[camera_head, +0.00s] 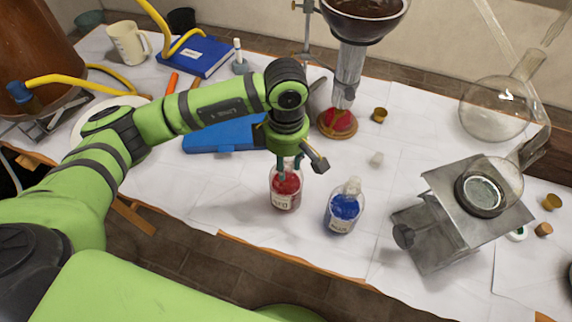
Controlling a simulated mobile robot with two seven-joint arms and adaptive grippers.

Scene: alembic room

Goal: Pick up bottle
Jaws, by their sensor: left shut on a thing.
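A small clear bottle with red contents and a pale label (286,190) stands upright near the front edge of the table. My left gripper (289,165) points down over it and is shut on its top; the gripper hides the neck. A second clear bottle with blue contents (344,208) and a pale stopper stands just to the right, apart from the gripper. My right gripper is not in view.
A metal stand with a dish (440,228) is at the right, with a glass flask (497,108) behind it. A funnel apparatus (350,75) stands behind the bottles. A blue case (225,136), blue book (196,54) and mug (127,43) are at left.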

